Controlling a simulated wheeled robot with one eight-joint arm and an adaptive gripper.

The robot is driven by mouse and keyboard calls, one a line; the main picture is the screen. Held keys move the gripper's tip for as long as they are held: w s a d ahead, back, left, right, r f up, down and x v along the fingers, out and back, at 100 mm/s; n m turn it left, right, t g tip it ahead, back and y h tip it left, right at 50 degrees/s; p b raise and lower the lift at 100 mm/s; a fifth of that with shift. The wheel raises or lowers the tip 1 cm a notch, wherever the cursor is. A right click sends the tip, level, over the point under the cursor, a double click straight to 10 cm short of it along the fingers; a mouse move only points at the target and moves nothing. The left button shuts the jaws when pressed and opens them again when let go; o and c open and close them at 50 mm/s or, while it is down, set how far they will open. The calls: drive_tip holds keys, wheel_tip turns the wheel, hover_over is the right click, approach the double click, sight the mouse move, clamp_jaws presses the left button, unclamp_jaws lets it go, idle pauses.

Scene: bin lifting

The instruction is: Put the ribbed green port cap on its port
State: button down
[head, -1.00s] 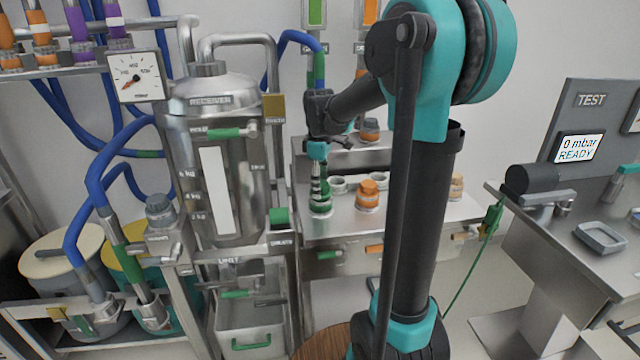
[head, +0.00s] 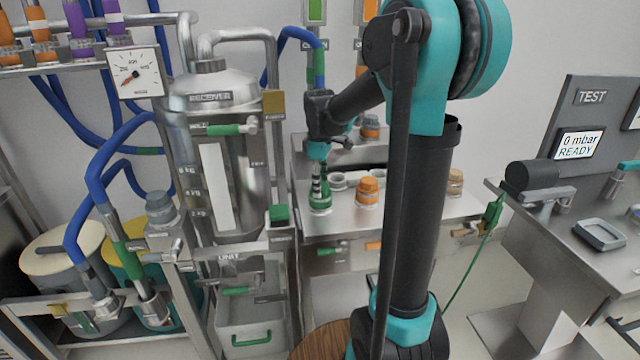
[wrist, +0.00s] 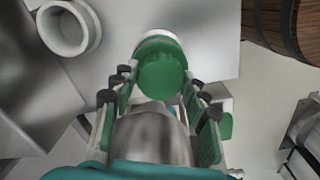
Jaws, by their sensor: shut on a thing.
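The green port cap (head: 320,203) is low at the front left of the metal bench, over a pale round collar. My gripper (head: 320,188) points down onto it from above. In the wrist view the cap (wrist: 162,72) is a green round shape between the fingertips of my gripper (wrist: 160,84), which is shut on it. A white ring (wrist: 157,37) shows just past the cap's edge.
An orange cap (head: 368,190) stands close to the right of the green one. Pale open rings (head: 338,182) lie just behind; one also shows in the wrist view (wrist: 68,27). The steel receiver tank (head: 212,150) stands at left, and the test bench (head: 590,235) at right.

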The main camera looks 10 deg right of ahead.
drive_tip(key=shift+s+f, duration=0.15)
drive_tip(key=c, duration=0.7)
unclamp_jaws()
drive_tip(key=shift+c, duration=0.2)
wheel_tip(320, 180, up, 12)
drive_tip(key=shift+s+a, duration=0.1)
